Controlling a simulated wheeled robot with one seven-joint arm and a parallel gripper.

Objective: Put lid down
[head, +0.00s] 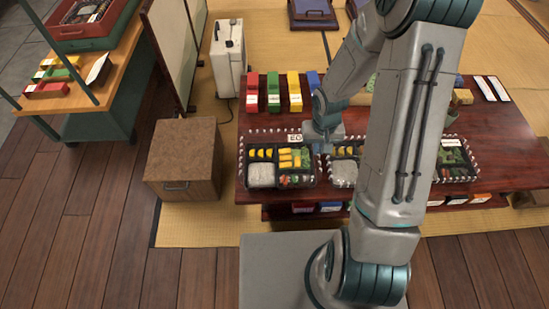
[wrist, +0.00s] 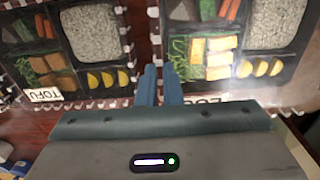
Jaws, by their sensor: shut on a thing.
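Lunch boxes with rice, vegetables and yellow pieces stand in a row on the dark red table. The egg box (head: 262,174) is leftmost in the head view and upper right in the wrist view (wrist: 243,40). The tofu box (wrist: 70,45) is beside it. White dashed edges and glare suggest clear lids; a lid edge (head: 243,150) shows around the egg box. My gripper (wrist: 160,72) points down between these two boxes, its fingers close together on a thin edge, apparently the clear lid. Whether the lid touches the box cannot be told.
Red, green, yellow and blue cases (head: 272,92) stand at the table's back left. A brown cabinet (head: 184,160) and a white appliance (head: 228,58) stand left of the table. My arm hides part of the middle and right boxes. The wooden floor at front left is clear.

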